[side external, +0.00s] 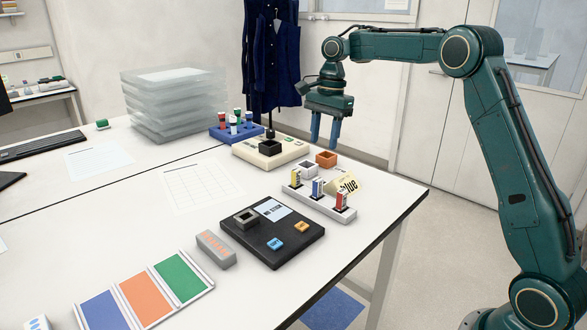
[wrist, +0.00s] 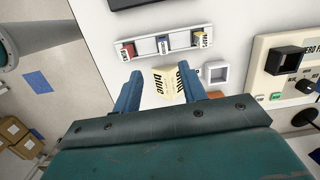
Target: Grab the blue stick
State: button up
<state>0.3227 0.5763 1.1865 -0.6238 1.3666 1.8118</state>
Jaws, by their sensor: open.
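A white rack (side external: 328,210) near the table's right edge holds three upright sticks: yellow (side external: 296,178), blue (side external: 318,188) and red (side external: 342,200). In the wrist view the blue stick (wrist: 163,46) sits in the middle of the rack (wrist: 147,52), between the red stick (wrist: 127,50) and the yellow stick (wrist: 198,40). A pale yellow note (side external: 345,183) reading "blue" stands beside the rack. My gripper (side external: 325,143) is open and empty, above the table and apart from the rack. In the wrist view the note (wrist: 168,86) shows between my fingers (wrist: 162,78).
A black device (side external: 285,248) with a square socket lies in front of the rack. An orange box (side external: 326,159) and a white square holder (side external: 308,169) stand behind it. A beige device (side external: 285,152) and a blue tube rack (side external: 226,137) are farther back.

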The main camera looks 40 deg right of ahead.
aim_at(318, 179)
jog(key=shift+w+d+f+m, duration=0.3)
jog(key=shift+w+d+f, duration=0.1)
jog(key=shift+f, duration=0.1)
jog(key=shift+f, duration=0.15)
jog(key=shift+a+f, duration=0.2)
jog(key=shift+f, duration=1.2)
jog(key=shift+a+f, duration=0.15)
jog(key=shift+f, duration=1.2)
jog(key=shift+a+f, duration=0.2)
jog(key=shift+f, duration=1.2)
jog(key=shift+f, duration=0.1)
jog(key=shift+a+f, duration=0.2)
jog(key=shift+f, duration=1.05)
jog(key=shift+a+f, duration=0.2)
jog(key=shift+f, duration=1)
jog(key=shift+c, duration=0.2)
grip_shut()
